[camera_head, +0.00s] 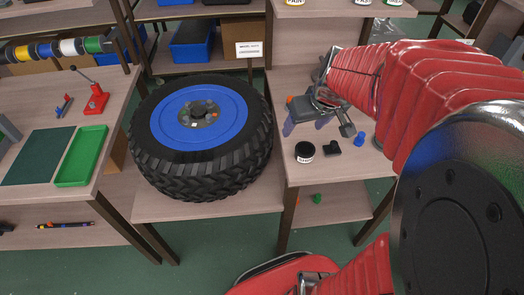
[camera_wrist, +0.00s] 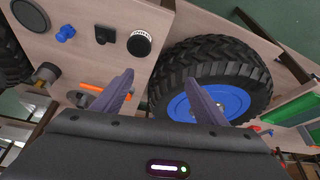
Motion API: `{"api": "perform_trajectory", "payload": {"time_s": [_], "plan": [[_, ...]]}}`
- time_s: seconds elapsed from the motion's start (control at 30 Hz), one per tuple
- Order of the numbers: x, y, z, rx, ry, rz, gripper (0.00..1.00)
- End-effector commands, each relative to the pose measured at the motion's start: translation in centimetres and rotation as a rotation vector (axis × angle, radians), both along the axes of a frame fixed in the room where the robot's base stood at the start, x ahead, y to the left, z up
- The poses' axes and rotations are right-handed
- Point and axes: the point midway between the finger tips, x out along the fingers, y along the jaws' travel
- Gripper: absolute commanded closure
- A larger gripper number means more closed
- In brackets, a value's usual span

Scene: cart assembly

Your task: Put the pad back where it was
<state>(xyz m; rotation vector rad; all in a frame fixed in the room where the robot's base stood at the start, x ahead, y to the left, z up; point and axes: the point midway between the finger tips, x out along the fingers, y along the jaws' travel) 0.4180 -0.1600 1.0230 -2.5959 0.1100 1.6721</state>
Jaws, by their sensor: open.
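I cannot tell for certain which thing is the pad. A small black angular piece (camera_head: 332,147) lies on the right-hand table, between a black jar with a white label (camera_head: 305,151) and a blue knob-like part (camera_head: 359,139). The same black piece shows at the top of the wrist view (camera_wrist: 105,34). My gripper (camera_head: 304,125) hangs over that table, behind the jar and the black piece, fingers pointing down. In the wrist view my gripper (camera_wrist: 160,92) has its two grey-purple fingers spread, with nothing between them. An orange-and-dark item (camera_wrist: 90,87) lies beside the left finger.
A big tyre with a blue rim (camera_head: 198,118) lies flat on the middle table. The left table holds a dark green mat (camera_head: 41,156), a green tray (camera_head: 82,157) and a red tool (camera_head: 93,97). Shelves with blue bins (camera_head: 193,42) stand behind.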

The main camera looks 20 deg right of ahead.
Motion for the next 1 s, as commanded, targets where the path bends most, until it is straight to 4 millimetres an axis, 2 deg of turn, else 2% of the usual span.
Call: {"api": "perform_trajectory", "payload": {"time_s": [0.03, 0.2, 0.5, 0.67, 0.8, 1.0], "plan": [[-0.4, 1.6, 0.9, -0.004, -0.007, 0.017, 0.34], [-2.4, 6.2, 2.8, -0.004, -0.016, 0.045, 0.34], [-7.1, 12.5, 5.2, -0.008, -0.039, 0.080, 0.34], [-9.9, 14.8, 5.9, -0.008, -0.054, 0.089, 0.34], [-11.4, 15.8, 6.1, -0.008, -0.063, 0.090, 0.34], [-11.9, 16.0, 6.1, -0.008, -0.065, 0.087, 0.34]]}}
